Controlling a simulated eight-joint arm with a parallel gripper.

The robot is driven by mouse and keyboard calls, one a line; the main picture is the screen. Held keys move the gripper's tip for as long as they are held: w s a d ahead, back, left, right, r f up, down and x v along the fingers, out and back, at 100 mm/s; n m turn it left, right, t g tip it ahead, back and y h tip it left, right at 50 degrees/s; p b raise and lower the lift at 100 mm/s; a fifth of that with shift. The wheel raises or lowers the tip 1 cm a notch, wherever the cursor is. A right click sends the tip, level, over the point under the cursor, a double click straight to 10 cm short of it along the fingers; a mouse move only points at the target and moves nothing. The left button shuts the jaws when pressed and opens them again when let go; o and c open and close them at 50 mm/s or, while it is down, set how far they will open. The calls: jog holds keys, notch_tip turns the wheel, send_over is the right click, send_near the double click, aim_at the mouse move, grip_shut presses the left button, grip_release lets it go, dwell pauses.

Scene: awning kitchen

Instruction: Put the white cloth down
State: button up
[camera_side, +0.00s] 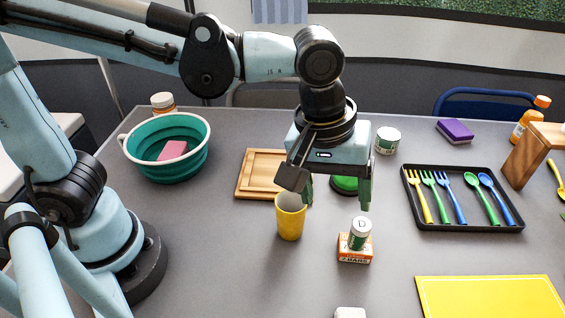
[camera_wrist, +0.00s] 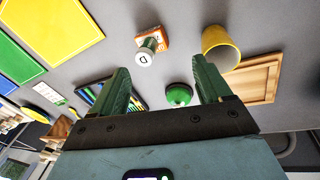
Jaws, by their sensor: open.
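No white cloth can be made out for sure in either view. A small white object (camera_side: 350,313) is cut off by the bottom edge of the side view, and I cannot tell what it is. My gripper (camera_side: 337,195) is open and points down over the middle of the table, above the tabletop. In the wrist view, the two green fingers of my gripper (camera_wrist: 160,78) stand apart with nothing held between them. A green round-topped object (camera_wrist: 178,95) shows beyond the gap between them, and in the side view it is partly hidden behind my gripper.
Close by are a yellow cup (camera_side: 290,222), a small jar (camera_side: 360,232) on an orange box (camera_side: 355,250) and a wooden board (camera_side: 257,178). A teal basin (camera_side: 185,129) stands left, a black cutlery tray (camera_side: 464,228) right, a yellow sheet (camera_side: 490,297) front right. The front left table is clear.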

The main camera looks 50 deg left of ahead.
jog(key=a+f+m+t+y, duration=0.1)
jog(key=a+m+t, duration=0.4)
jog(key=a, duration=1.6)
jog(key=shift+a+m, duration=0.2)
jog(key=shift+m, duration=0.3)
